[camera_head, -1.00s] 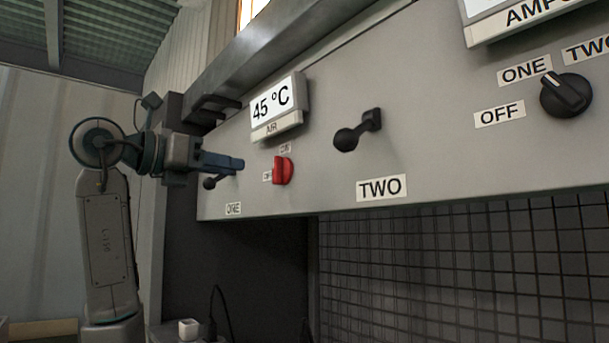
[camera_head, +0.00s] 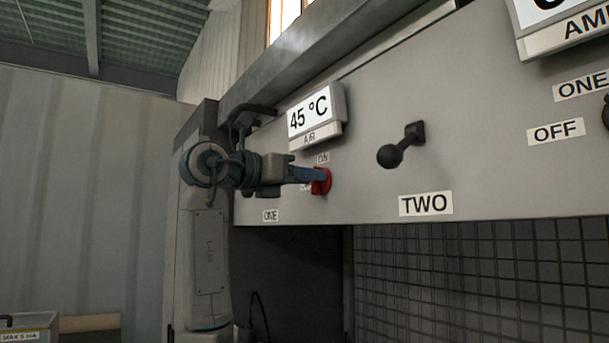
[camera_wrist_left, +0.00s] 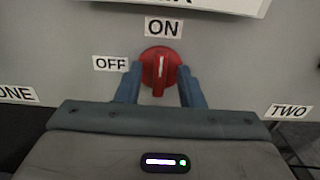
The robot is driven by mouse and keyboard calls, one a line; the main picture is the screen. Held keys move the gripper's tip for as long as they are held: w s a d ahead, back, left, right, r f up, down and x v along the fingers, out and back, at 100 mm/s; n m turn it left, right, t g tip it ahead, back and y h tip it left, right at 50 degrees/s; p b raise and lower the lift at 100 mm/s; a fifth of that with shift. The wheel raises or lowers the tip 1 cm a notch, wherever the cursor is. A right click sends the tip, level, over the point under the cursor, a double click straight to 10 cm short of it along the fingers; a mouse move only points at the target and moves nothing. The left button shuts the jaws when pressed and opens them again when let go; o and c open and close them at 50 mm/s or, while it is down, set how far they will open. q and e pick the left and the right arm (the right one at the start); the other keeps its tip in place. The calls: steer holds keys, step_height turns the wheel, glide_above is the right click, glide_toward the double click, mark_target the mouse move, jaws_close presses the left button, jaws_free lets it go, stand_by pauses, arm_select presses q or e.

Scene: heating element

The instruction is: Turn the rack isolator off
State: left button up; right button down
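The rack isolator is a red rotary knob (camera_wrist_left: 160,68) on the grey panel, with an ON label (camera_wrist_left: 163,27) above it and an OFF label (camera_wrist_left: 111,63) to its left. Its white mark is upright, towards ON. In the head view the knob (camera_head: 322,181) is partly hidden by my left gripper (camera_head: 312,175). In the left wrist view the two blue fingers of my left gripper (camera_wrist_left: 158,86) are apart, one at each lower side of the knob. I cannot tell whether they touch it. My right gripper is not in view.
A lever switch (camera_head: 400,146) stands out from the panel (camera_head: 480,150) above the TWO label (camera_head: 426,204). A 45 °C display (camera_head: 312,112) hangs above the knob. Lever ONE is not visible behind my arm. A dark mesh (camera_head: 470,280) lies below the panel.

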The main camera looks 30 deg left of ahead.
arm_select(q)
jaws_close()
steer(key=shift+w, duration=0.1)
steer(key=shift+w+a+f+n+p, duration=0.15)
steer(key=shift+n+p, duration=1.05)
steer(key=shift+n, duration=3.25)
steer(key=shift+s+a+f+n+p, duration=0.15)
steer(key=shift+n+p, duration=1)
steer(key=shift+n, duration=3.3)
steer(key=shift+w+d, duration=0.1)
